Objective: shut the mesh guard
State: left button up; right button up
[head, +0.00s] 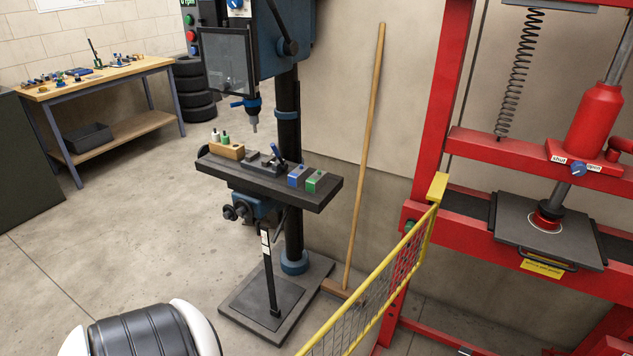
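The mesh guard (375,285) is a yellow frame filled with wire mesh. In the head view it stands out from the left post of the red press (447,95) and runs toward me, down and to the left. Its near end is cut off by the bottom edge. It stands open at an angle, and the front of the press is uncovered. A yellow block (437,187) sits at its far top end, beside the post. Neither of my grippers is in view.
A drill press table (325,192) holding small blocks stands left of the guard, with its base plate (245,312) on the floor. A broom (364,150) leans on the wall behind. A workbench (110,73) and tyres (195,90) are far left. Floor at left is clear.

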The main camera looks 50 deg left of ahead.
aim_at(431, 212)
jog(key=j+z, duration=0.1)
jog(key=j, duration=0.55)
jog(key=k+j+z, duration=0.1)
jog(key=j, duration=0.5)
jog(key=k+j, duration=0.15)
jog(key=j, duration=0.45)
jog(key=z, duration=0.05)
